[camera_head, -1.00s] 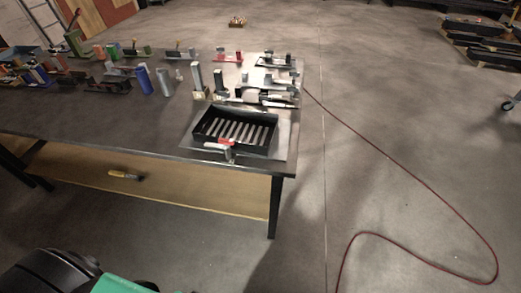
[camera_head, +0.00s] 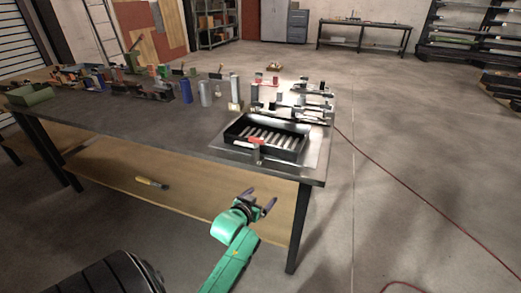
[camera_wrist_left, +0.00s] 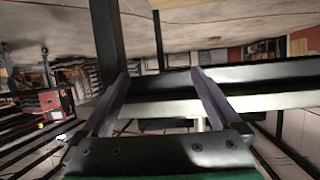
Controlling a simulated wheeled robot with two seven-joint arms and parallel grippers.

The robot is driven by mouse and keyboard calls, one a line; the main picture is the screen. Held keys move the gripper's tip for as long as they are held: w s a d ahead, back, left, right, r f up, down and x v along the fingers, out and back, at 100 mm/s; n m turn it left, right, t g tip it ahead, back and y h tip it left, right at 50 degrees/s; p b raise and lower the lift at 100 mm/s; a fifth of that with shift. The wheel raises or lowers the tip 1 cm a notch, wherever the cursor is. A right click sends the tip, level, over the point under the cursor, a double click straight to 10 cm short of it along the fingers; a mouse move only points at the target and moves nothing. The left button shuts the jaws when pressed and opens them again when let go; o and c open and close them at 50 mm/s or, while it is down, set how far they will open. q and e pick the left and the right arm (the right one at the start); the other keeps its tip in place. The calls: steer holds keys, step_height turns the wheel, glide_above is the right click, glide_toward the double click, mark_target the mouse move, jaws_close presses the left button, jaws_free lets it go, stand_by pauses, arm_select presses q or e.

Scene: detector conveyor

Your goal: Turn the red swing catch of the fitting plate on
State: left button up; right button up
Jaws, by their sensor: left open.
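The red swing catch (camera_head: 256,140) shows at the front wall of a black tray (camera_head: 233,131) with several pale bars inside. A light grey handle-like part hangs just below the catch. The tray sits on a grey fitting plate (camera_head: 318,150) at the table's front right corner. Whether the catch is on or off I cannot tell. My left gripper (camera_head: 261,199) is open and empty, in front of the table's edge, below the tray and apart from it. In the left wrist view its two fingers (camera_wrist_left: 160,82) are spread, with the table edge and leg beyond. My right gripper is not in view.
The table (camera_head: 200,140) carries a blue cylinder (camera_head: 186,92), a grey cylinder (camera_head: 205,94) and several fittings at the back. A lower wooden shelf (camera_head: 120,170) holds a yellow-handled tool (camera_head: 151,183). A red cable (camera_head: 420,205) crosses the open floor at the right.

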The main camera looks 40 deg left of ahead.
arm_select(q)
steer(key=s+a+r+n+t+y+b, duration=0.1)
steer(key=a+r+t+y+b, duration=0.1)
steer(key=r, duration=0.6)
steer(key=s+a+r+n+t+y+b, duration=0.1)
steer(key=s+a+r+t, duration=0.15)
steer(key=r, duration=0.65)
steer(key=shift+g, duration=0.35)
steer(key=x, duration=1)
steer(key=p+x, duration=0.1)
steer(key=x, duration=0.4)
steer(key=shift+f, duration=0.3)
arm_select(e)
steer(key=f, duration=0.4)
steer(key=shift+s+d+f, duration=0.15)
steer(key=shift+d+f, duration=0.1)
arm_select(q)
steer(key=shift+d, duration=0.1)
steer(key=c, duration=1.5)
jaws_close()
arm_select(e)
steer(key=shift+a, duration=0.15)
